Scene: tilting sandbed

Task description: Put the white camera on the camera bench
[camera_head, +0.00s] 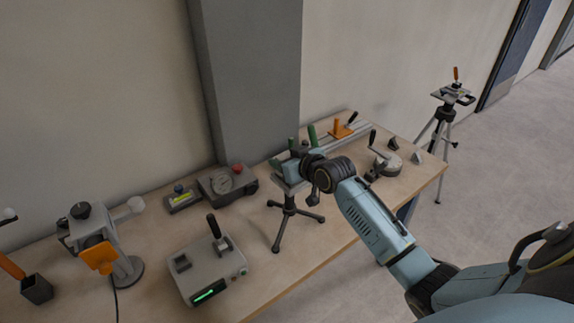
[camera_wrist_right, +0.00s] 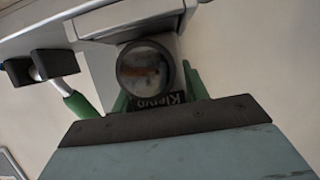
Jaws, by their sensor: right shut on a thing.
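My right gripper (camera_head: 291,166) is shut over a small black tripod stand (camera_head: 288,207) with a flat grey top, on the table. In the right wrist view, a pale grey-white boxy body, which looks like the white camera (camera_wrist_right: 103,67), sits in front of the gripper, with a round dark-rimmed lens (camera_wrist_right: 146,73) between two green pieces. A dark label with light lettering is partly hidden below the lens. In the head view the gripper and wrist hide most of the camera. I cannot tell whether it touches the stand's top. My left gripper is not in view.
A grey rail with an orange block (camera_head: 339,129) lies behind the gripper. The wooden table also holds a gauge box (camera_head: 222,184), a grey box with a green display (camera_head: 208,271) and a white device with an orange plate (camera_head: 99,256). A floor tripod (camera_head: 444,113) stands beyond the table.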

